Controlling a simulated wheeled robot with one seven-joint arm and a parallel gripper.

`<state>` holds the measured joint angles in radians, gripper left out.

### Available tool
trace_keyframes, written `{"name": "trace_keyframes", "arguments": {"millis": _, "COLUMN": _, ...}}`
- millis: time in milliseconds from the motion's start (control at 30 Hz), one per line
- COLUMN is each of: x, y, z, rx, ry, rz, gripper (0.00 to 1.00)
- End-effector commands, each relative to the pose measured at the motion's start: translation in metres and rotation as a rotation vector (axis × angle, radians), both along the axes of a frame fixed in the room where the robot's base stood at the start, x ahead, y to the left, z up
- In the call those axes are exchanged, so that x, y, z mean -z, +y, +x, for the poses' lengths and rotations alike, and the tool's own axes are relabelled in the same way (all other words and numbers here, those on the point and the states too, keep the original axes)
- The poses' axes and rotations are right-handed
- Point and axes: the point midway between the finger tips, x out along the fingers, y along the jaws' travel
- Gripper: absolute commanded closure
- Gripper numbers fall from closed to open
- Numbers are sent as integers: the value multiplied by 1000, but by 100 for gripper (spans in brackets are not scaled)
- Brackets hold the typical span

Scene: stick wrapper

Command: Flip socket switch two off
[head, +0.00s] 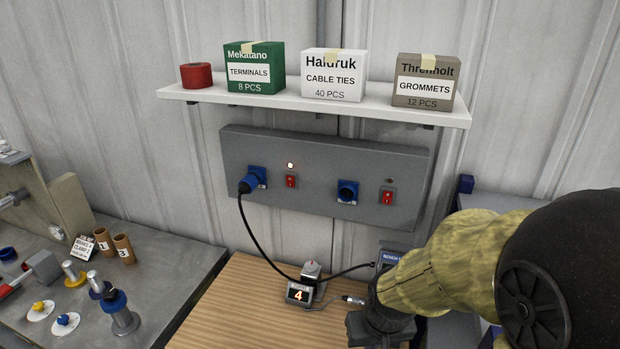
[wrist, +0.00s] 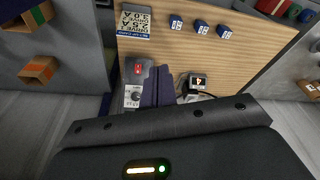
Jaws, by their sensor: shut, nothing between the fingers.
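The grey socket panel (head: 320,165) is on the wall below the shelf in the head view. Its left blue socket (head: 257,176) holds a blue plug (head: 249,184) with a black cable. The red switch (head: 291,181) beside it has a lit lamp above. The right blue socket (head: 347,192) has no plug, and the red switch (head: 387,197) beside it has a dark lamp above. Rocker positions are too small to tell. My gripper (wrist: 158,82) is shut and empty, over the wooden bench, below and right of the panel.
A shelf (head: 420,112) with several boxes juts out above the panel. A small device showing 4 (head: 300,294) stands on the wooden bench (head: 235,300), with the cable passing near it. A grey bench with clutter stands at left. The space before the panel looks mostly clear.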

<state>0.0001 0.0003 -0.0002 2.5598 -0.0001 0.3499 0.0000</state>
Motion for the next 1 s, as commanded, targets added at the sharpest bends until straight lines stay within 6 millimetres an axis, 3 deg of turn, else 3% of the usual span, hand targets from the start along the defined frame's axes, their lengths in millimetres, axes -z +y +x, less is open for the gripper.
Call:
{"name": "trace_keyframes", "arguments": {"millis": 433, "x": 0, "y": 0, "z": 0, "rx": -1, "ry": 0, "rz": 0, "gripper": 100}}
{"name": "trace_keyframes", "arguments": {"millis": 567, "x": 0, "y": 5, "z": 12, "rx": -30, "ry": -30, "rz": 2, "gripper": 100}}
{"name": "trace_keyframes", "arguments": {"millis": 667, "x": -2, "y": 15, "z": 39, "rx": -101, "ry": -105, "rz": 0, "gripper": 100}}
{"name": "trace_keyframes", "arguments": {"millis": 867, "x": -13, "y": 62, "z": 135, "rx": -351, "ry": -396, "rz": -76, "gripper": 100}}
{"name": "trace_keyframes", "arguments": {"millis": 1000, "x": -28, "y": 97, "z": 200, "rx": -507, "ry": -619, "rz": -223, "gripper": 100}}
